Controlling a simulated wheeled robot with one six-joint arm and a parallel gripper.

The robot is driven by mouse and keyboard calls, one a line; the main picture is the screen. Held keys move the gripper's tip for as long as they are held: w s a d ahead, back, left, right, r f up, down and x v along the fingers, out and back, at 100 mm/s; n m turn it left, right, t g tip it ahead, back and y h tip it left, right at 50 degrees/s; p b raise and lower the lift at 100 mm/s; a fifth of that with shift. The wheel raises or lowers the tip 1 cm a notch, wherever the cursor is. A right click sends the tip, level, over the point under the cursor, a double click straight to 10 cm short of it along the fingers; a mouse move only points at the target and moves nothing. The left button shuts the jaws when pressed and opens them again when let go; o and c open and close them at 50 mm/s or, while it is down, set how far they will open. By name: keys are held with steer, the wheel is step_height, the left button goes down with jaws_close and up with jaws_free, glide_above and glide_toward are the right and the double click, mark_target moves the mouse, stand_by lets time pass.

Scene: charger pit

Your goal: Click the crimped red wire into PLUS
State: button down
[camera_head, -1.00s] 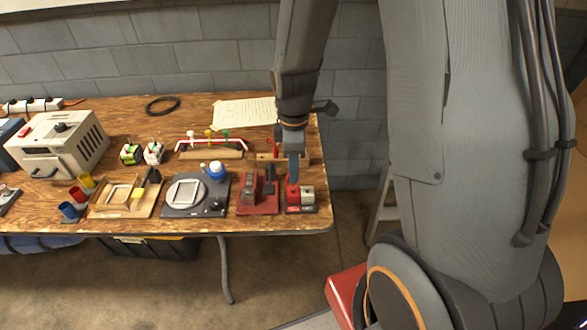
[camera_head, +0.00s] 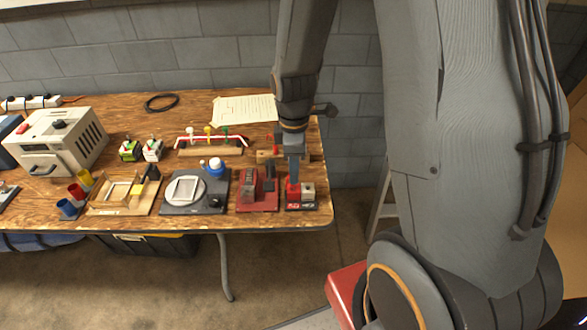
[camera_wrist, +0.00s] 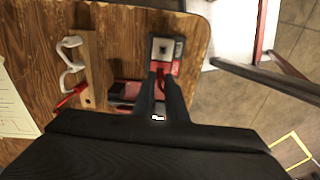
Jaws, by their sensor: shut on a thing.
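The crimped red wire (camera_wrist: 160,82) is between my fingertips in the wrist view, and only a short red piece shows. My gripper (camera_head: 293,180) is shut on it, pointing down over the left, red part of a small terminal block (camera_head: 308,190) at the table's front right corner. The block has a pale right part and a dark base with a red front. In the wrist view the pale part with its dark hole (camera_wrist: 165,48) lies just beyond my fingertips (camera_wrist: 161,76). My fingers hide the PLUS opening, so I cannot tell whether the wire is in it.
A red-based device (camera_head: 258,205) stands close left of the block. A wooden rack (camera_wrist: 92,70) with white hooks and a red handle stands behind. The table edge is close in front and right.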

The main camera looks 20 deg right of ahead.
steer(key=shift+f, duration=0.9)
stand_by(1.9)
stand_by(0.7)
steer(key=c, duration=1.7)
jaws_free()
steer(key=shift+r, duration=0.1)
steer(key=shift+r+p, duration=3.15)
steer(key=shift+r, duration=0.3)
